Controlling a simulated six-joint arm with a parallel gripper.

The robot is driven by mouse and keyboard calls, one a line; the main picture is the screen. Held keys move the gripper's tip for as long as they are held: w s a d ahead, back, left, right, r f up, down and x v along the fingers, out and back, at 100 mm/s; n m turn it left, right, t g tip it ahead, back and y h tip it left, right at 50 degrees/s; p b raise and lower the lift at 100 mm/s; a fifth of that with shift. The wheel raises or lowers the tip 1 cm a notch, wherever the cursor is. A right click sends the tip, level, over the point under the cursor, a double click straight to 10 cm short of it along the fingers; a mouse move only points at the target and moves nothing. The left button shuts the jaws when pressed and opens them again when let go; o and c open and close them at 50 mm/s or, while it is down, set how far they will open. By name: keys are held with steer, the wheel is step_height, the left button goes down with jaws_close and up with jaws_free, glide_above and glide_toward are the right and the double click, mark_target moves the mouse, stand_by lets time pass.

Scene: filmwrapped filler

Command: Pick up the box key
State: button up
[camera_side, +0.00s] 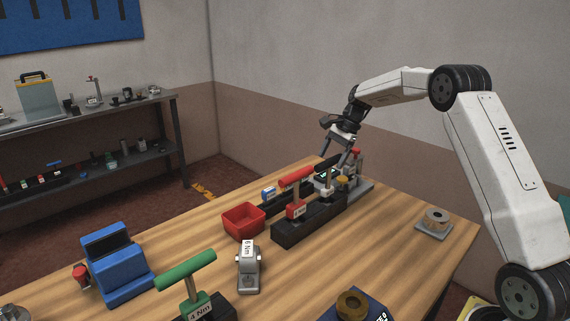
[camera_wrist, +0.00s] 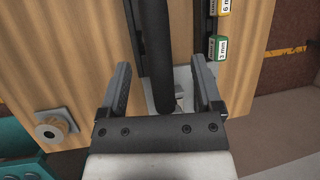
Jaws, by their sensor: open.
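A black T-handled tool (camera_side: 327,164) stands upright at the far end of the dark holder rack (camera_side: 290,232), probably the box key; I cannot read its label. In the wrist view its long dark handle (camera_wrist: 157,60) runs between my fingers. My gripper (camera_side: 340,149) is open over this handle, with one finger on each side in the wrist view (camera_wrist: 160,72). No grip on the handle shows. The tool's lower part is mostly hidden.
A red T-handle (camera_side: 295,178) stands close by in the same rack. A ring on a plate (camera_side: 435,222) is at right.

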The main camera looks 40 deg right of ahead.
mark_target(328, 186)
steer(key=shift+x, duration=1.15)
jaws_close()
